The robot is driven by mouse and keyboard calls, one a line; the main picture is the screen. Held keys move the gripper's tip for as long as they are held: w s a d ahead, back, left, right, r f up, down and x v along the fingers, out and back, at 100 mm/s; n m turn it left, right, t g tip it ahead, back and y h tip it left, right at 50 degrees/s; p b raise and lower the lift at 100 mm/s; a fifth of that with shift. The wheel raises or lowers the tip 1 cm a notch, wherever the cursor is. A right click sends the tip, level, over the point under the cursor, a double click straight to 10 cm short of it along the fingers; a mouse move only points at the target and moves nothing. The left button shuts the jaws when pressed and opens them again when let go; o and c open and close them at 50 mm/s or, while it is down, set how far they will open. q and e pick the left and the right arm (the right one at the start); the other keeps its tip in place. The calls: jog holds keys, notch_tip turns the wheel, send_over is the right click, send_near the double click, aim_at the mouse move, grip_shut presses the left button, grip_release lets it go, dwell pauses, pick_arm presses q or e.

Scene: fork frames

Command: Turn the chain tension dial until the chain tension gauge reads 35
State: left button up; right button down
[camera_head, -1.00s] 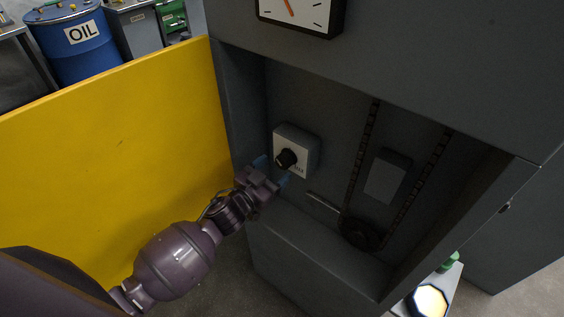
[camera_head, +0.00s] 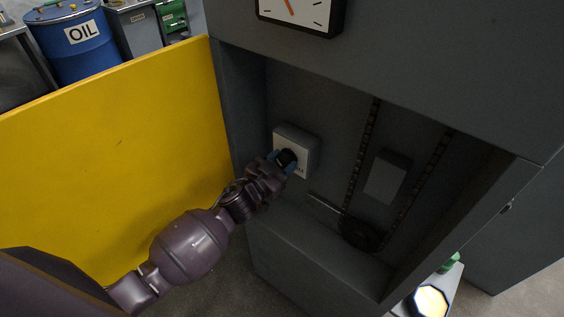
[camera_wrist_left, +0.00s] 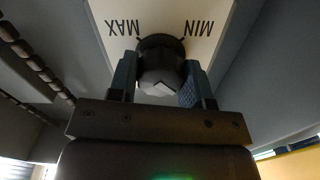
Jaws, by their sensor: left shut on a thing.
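The chain tension dial (camera_head: 287,156) is a black knob on a pale plate fixed to a grey box inside the cabinet. My left gripper (camera_head: 281,162) has its blue fingertips on both sides of the knob and is shut on it. In the left wrist view the knob (camera_wrist_left: 160,72) sits between the two fingers, and the plate reads MAX and MIN upside down. The gauge (camera_head: 298,12) is a white face in a black frame with an orange needle. Its top is cut off and I cannot read its value. My right gripper is not in view.
The open yellow door (camera_head: 110,160) stands left of the cabinet. Inside, right of the dial, are a chain (camera_head: 362,150) and a sprocket (camera_head: 358,232). A metal bar (camera_head: 324,203) juts out below the dial. A blue oil drum (camera_head: 75,45) stands behind the door.

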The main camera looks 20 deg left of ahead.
pick_arm(q)
jog(key=shift+m, duration=0.5)
jog(key=shift+m+p, duration=0.35)
jog(key=shift+m, duration=1.65)
jog(key=m, duration=0.3)
jog(key=shift+m, duration=2.5)
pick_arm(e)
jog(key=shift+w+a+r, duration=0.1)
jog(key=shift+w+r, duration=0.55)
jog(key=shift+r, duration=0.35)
pick_arm(q)
jog(key=shift+m, duration=0.3)
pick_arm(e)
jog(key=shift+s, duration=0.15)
